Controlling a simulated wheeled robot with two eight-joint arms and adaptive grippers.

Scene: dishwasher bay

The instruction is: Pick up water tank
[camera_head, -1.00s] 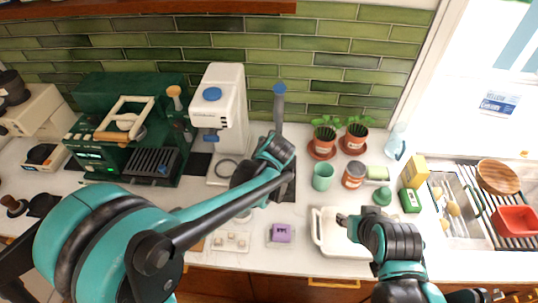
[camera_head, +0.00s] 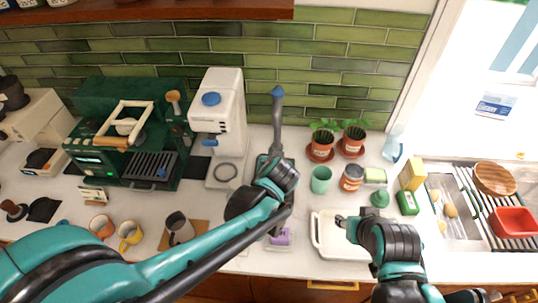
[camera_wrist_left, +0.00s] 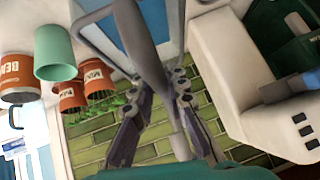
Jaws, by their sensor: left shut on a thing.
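A tall slim grey piece with a blue top (camera_head: 277,108) stands upright right of the white machine. I cannot tell whether it is the water tank. My left gripper (camera_head: 276,156) is at its lower part, partly hidden behind my wrist. In the left wrist view a grey spindle-like body (camera_wrist_left: 148,75) lies between the two dark fingers of the left gripper (camera_wrist_left: 160,125), which is shut on it. My right gripper (camera_head: 342,222) is over the white tray; its fingers are too small to read. No other clear water tank shows.
The white machine (camera_head: 217,118) with a blue knob stands close left of the left gripper, the green espresso machine (camera_head: 125,128) beyond it. A green cup (camera_head: 320,180) and potted plants (camera_head: 321,146) stand to the right. A white tray (camera_head: 325,251) lies in front.

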